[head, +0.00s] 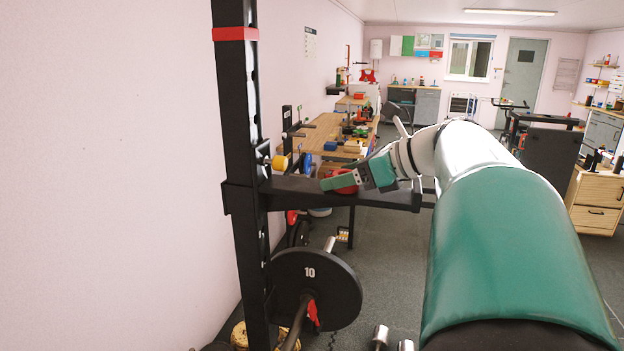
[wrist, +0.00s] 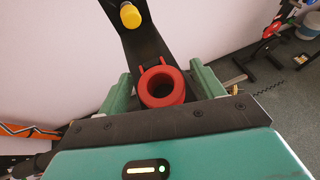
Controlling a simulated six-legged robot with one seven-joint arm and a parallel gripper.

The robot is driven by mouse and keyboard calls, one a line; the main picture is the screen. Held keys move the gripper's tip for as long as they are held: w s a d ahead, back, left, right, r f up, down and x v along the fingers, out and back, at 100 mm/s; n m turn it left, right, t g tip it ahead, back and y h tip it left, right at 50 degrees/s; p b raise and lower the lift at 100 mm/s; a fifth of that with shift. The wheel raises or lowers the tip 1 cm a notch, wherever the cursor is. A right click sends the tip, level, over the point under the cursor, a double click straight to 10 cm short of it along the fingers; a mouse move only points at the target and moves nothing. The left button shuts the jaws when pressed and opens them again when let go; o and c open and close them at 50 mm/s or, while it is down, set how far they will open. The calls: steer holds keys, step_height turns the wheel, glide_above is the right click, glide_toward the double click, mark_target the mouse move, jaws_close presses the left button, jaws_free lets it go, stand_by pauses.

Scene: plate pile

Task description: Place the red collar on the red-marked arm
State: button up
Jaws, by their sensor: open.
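A red ring-shaped collar (wrist: 147,92) with two short prongs lies between the green fingers of my gripper (wrist: 161,84) in the wrist view. The fingers are open, with a gap visible on either side of the collar. In the head view my gripper (head: 338,182) is at the black horizontal arm (head: 295,191) of the rack, and the red collar (head: 346,181) shows partly behind a finger. The black upright (head: 242,120) carries a red band (head: 235,34) near its top. I cannot tell whether the collar is around the arm or only against it.
A yellow knob (head: 279,162) sticks out of the upright just above the arm. A black weight plate marked 10 (head: 309,288) hangs on a bar below. A wooden workbench (head: 322,132) with tools stands behind. Grey floor (head: 385,265) is open between the rack and my arm.

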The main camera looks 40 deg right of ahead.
steer(key=v, duration=1.1)
steer(key=shift+s, duration=0.1)
